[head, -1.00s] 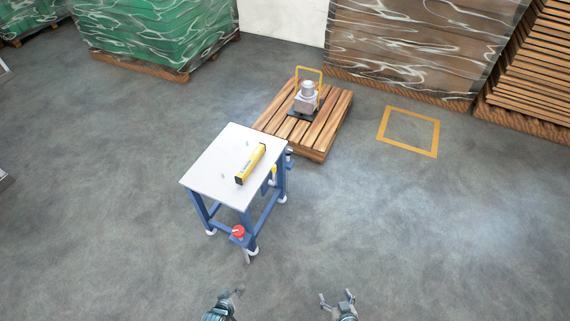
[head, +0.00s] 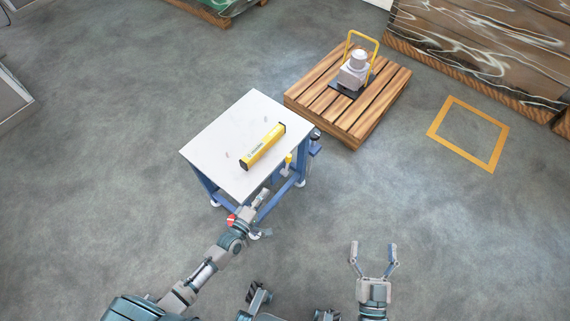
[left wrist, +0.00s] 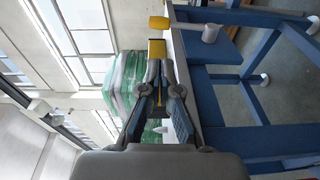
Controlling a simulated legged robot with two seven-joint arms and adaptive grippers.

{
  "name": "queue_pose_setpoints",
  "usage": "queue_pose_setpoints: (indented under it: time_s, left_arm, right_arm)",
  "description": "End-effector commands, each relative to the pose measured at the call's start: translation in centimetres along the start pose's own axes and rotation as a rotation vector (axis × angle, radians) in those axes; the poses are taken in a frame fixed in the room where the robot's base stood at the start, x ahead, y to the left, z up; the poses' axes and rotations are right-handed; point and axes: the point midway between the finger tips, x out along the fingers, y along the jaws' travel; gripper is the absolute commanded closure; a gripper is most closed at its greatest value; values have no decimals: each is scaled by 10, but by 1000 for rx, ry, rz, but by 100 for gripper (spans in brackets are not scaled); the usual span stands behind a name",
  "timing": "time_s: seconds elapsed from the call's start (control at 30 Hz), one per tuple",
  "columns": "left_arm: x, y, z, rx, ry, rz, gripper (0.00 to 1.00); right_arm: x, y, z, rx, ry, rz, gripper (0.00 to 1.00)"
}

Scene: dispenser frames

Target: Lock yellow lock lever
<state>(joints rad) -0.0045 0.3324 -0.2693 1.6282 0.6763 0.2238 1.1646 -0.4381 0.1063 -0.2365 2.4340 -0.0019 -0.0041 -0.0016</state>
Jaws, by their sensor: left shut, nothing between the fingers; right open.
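The yellow lock lever (head: 288,160) is on the right side of the blue-framed table (head: 228,128), below its white top. In the left wrist view the yellow lever (left wrist: 160,22) sticks out from a grey round hub, above the fingers in the picture and apart from them. My left gripper (head: 263,196) is shut and empty beside the table's near corner, short of the lever. Its fingers (left wrist: 157,80) also show in the left wrist view. My right gripper (head: 373,248) is open and empty over bare floor, right of the table.
A yellow bar-shaped device (head: 263,147) lies on the tabletop. A red button (head: 231,219) low on the frame is partly hidden by my left arm. A wooden pallet (head: 325,98) with a grey machine (head: 354,70) stands behind. Floor on the right is free around a yellow square (head: 468,134).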

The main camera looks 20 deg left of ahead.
Motion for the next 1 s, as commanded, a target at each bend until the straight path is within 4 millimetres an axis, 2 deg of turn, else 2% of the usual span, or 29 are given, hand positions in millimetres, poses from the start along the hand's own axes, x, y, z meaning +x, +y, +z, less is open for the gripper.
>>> queue_pose_setpoints:
  time_s: [0.17,0.27,0.47,0.7,0.83,1.0]
  left_arm:
    - [11,-2,0,2,1,-1,100]
    - [26,-2,1,2,1,-1,100]
    - [70,-4,1,0,1,-2,100]
    - [115,-5,1,1,0,-4,100]
    - [130,-4,0,2,0,-3,100]
    - [139,-1,1,2,0,-1,100]
  right_arm:
    - [0,0,-2,3,33,-1,14]
    - [-1,-1,-8,7,89,-4,14]
    - [-7,-4,-30,19,266,-9,14]
    - [-24,-6,-57,37,495,-13,14]
    - [-33,-7,-68,44,589,-13,14]
    - [-40,-7,-75,48,648,-14,14]
